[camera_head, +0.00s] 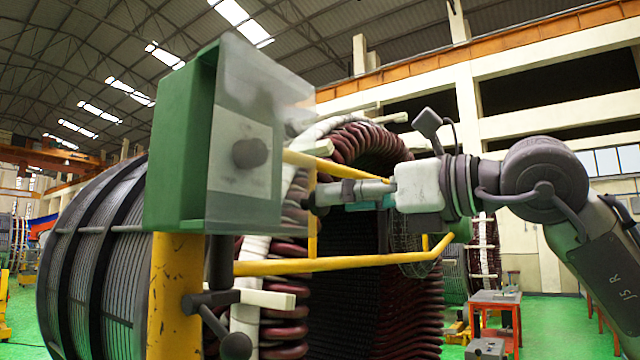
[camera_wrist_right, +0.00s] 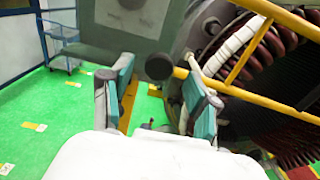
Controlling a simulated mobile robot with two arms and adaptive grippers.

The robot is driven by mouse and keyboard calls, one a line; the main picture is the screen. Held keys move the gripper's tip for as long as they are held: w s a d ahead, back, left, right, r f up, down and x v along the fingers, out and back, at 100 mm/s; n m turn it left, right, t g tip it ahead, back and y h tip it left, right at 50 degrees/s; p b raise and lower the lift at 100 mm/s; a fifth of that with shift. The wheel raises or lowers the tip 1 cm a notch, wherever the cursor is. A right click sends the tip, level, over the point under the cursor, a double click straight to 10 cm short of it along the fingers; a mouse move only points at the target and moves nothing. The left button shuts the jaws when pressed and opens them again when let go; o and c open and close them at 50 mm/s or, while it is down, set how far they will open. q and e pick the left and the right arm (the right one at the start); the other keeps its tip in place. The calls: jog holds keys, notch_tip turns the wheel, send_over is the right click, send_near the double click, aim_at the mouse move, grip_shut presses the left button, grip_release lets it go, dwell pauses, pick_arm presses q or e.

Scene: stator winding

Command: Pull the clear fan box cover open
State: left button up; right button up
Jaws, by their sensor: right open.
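The green fan box (camera_head: 178,150) stands on a yellow post at the left of centre in the head view. Its clear cover (camera_head: 262,90) is on the right-hand front side and looks closed over a grey panel with a round dark knob (camera_head: 249,153). My right gripper (camera_head: 310,202) reaches in from the right, its tips close to the cover's right edge. In the right wrist view its two teal-padded fingers (camera_wrist_right: 160,85) are spread apart, with nothing between them. The box (camera_wrist_right: 110,45) lies beyond the fingertips. I cannot tell if a finger touches the cover. My left gripper is not in view.
Yellow rails (camera_head: 340,262) run from the post around the large stator with its dark red coils (camera_head: 400,310), close below and beside my right gripper. A red table (camera_head: 495,305) stands at the back right.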

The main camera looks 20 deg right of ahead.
jog(key=shift+p+x, duration=0.65)
jog(key=shift+x, duration=1.5)
jog(key=shift+c, duration=0.3)
grip_shut()
